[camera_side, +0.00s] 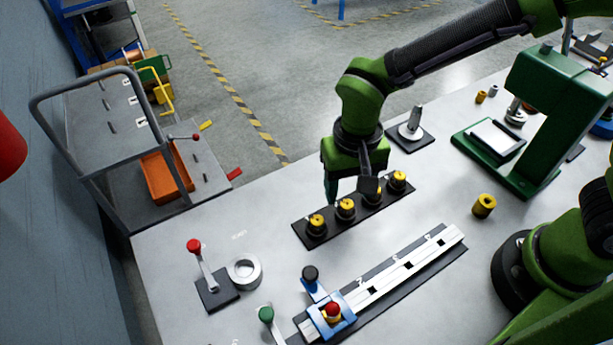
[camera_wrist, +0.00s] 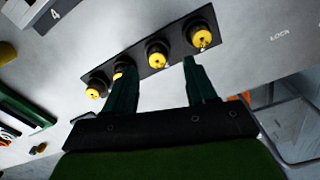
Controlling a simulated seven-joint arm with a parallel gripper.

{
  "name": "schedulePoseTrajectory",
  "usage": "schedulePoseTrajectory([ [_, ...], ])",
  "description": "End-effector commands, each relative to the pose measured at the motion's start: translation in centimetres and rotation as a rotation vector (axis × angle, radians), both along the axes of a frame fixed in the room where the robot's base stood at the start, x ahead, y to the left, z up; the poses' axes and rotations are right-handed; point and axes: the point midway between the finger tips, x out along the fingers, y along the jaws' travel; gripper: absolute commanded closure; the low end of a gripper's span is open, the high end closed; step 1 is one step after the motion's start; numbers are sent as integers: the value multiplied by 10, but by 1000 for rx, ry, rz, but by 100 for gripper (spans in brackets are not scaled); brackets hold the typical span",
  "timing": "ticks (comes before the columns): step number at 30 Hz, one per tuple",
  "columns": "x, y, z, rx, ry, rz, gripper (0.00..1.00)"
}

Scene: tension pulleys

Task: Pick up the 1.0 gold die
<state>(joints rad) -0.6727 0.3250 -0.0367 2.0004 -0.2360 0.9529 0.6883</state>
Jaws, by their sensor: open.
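Several gold dies with black bases stand in a row on a black strip (camera_side: 298,232). They are the left-end die (camera_side: 317,222), another beside it (camera_side: 346,206), one partly behind my gripper, and the right-end die (camera_side: 398,179). Their size marks are too small to read, so I cannot tell which is 1.0. My gripper (camera_side: 350,190) is over the row, open and empty. In the wrist view, its fingers (camera_wrist: 156,68) point toward the row. One die (camera_wrist: 157,54) shows between the fingertips, and another (camera_wrist: 119,72) is partly hidden by the left finger.
A separate gold cylinder (camera_side: 483,206) stands at right. In front lies a slotted rail (camera_side: 410,262) with a blue clamp (camera_side: 330,312). A red-knobbed lever (camera_side: 205,268) and metal ring (camera_side: 244,270) are at left. A green press (camera_side: 540,120) stands at back right.

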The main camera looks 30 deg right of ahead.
Motion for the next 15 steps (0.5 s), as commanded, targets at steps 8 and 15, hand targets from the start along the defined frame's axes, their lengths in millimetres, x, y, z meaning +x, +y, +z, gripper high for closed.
schedulePoseTrajectory([
  [8,1,-7,-37,-3,3,-1,44],
  [15,2,-6,-52,0,0,0,44],
])
